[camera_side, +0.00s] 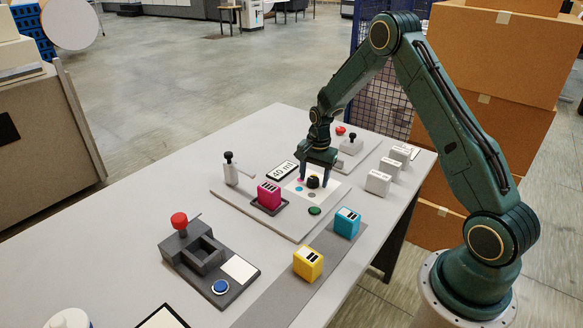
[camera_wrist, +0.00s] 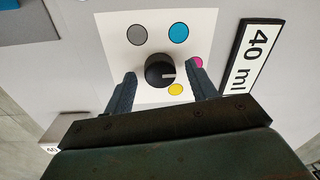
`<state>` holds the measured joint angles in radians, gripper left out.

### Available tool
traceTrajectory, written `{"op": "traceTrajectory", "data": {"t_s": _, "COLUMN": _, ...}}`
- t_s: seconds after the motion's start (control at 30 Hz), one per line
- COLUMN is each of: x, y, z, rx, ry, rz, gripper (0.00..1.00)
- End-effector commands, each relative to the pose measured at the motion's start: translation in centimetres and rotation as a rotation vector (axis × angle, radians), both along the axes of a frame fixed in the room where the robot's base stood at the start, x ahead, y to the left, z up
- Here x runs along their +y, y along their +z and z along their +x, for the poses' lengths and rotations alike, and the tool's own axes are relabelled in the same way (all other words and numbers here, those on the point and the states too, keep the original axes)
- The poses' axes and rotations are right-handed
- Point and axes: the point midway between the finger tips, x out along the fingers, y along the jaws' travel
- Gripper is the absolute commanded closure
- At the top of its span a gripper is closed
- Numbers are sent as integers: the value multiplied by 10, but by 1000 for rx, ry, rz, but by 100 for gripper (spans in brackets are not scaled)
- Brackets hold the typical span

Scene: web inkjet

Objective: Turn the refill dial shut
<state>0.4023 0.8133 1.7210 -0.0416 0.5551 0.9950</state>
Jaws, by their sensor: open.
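The refill dial is a round black knob (camera_wrist: 157,70) with a white pointer mark, on a white square plate (camera_wrist: 118,30) with grey, cyan, magenta and yellow dots. In the wrist view the mark points right, between the magenta (camera_wrist: 196,62) and yellow (camera_wrist: 176,90) dots. The dial also shows in the side view (camera_side: 313,182), under my gripper (camera_side: 315,179). My gripper (camera_wrist: 163,73) is open, one finger on each side of the knob. Gaps show between knob and fingers in the wrist view. How far down the fingertips reach is hard to tell.
A "40 ml" sign (camera_side: 283,171) lies beside the plate. A magenta cartridge (camera_side: 269,195), a grey lever post (camera_side: 231,171) and a green button (camera_side: 314,211) are near. Cyan (camera_side: 346,222) and yellow (camera_side: 308,264) cartridges stand on a grey strip. White blocks (camera_side: 378,182) stand at right.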

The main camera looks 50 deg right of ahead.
Motion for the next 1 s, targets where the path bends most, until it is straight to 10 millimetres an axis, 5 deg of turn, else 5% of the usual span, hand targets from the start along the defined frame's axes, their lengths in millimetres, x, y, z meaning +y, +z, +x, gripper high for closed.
{"op": "traceTrajectory", "data": {"t_s": 0.13, "x": 0, "y": 0, "z": 0, "rx": 0, "ry": 0, "rz": 0, "gripper": 45}}
{"op": "traceTrajectory", "data": {"t_s": 0.37, "x": 0, "y": 0, "z": 0, "rx": 0, "ry": 0, "rz": 0, "gripper": 88}}
{"op": "traceTrajectory", "data": {"t_s": 1.0, "x": -1, "y": 1, "z": 0, "rx": 0, "ry": 168, "rz": -1, "gripper": 88}}
